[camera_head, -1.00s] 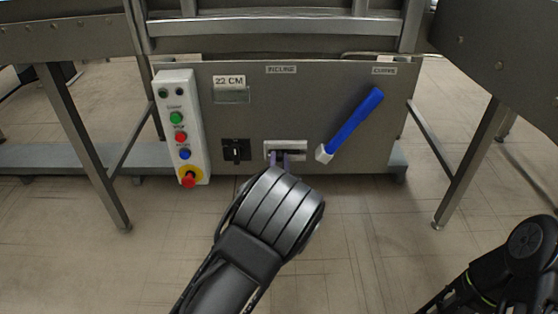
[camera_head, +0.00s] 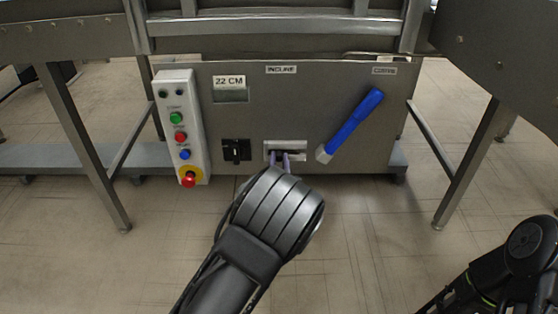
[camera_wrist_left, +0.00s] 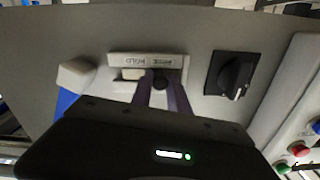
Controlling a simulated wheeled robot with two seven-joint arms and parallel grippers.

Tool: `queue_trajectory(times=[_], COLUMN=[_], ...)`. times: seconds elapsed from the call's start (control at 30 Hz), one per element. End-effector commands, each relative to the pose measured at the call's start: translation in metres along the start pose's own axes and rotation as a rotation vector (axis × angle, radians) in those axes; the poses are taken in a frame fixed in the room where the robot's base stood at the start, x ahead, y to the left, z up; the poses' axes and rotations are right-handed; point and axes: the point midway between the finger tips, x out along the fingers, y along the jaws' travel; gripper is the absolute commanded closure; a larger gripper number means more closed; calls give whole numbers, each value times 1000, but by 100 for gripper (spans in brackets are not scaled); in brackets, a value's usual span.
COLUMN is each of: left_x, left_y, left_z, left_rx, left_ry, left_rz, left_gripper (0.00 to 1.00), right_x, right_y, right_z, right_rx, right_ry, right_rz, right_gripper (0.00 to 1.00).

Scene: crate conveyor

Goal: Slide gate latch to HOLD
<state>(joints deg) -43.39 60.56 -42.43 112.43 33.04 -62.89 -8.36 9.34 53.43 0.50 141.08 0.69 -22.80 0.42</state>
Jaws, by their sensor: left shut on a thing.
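The gate latch (camera_head: 287,144) is a light plate with a dark slot, low on the grey panel in the head view. In the left wrist view the latch plate (camera_wrist_left: 122,58) appears upside down, with HOLD on its left half and a less legible label on its right half. Its dark round knob (camera_wrist_left: 160,84) stands on the right half's side, near the middle. My left gripper (camera_head: 281,156) is at the slot, its two purple fingers shut on the knob. The fingers partly hide the slot. Part of my right arm shows at lower right; its gripper is out of view.
A blue lever with a white end (camera_head: 351,124) slants just right of the latch. A black rotary switch (camera_head: 236,150) sits to its left. A button box (camera_head: 180,125) with a red emergency stop is farther left. Floor in front is clear.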

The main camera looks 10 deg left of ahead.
Motion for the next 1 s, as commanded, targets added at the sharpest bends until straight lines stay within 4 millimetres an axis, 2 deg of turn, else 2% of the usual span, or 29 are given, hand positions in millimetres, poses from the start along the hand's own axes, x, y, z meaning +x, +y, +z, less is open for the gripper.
queue_trajectory(times=[0.27,0.53,0.83,0.87,1.0], left_x=[0,0,0,0,0], left_y=[1,37,42,42,42], left_z=[0,-6,-8,-8,-8], left_rx=[0,0,0,0,0], left_ry=[-1,0,0,0,0], left_rz=[1,2,4,5,4], left_gripper=[100,100,100,77,65], right_x=[0,3,2,2,2], right_y=[0,1,1,1,1], right_z=[0,0,0,0,0], right_rx=[0,0,0,0,0], right_ry=[0,0,1,1,0], right_rz=[0,0,-1,-1,-1], right_gripper=[47,47,47,47,47])
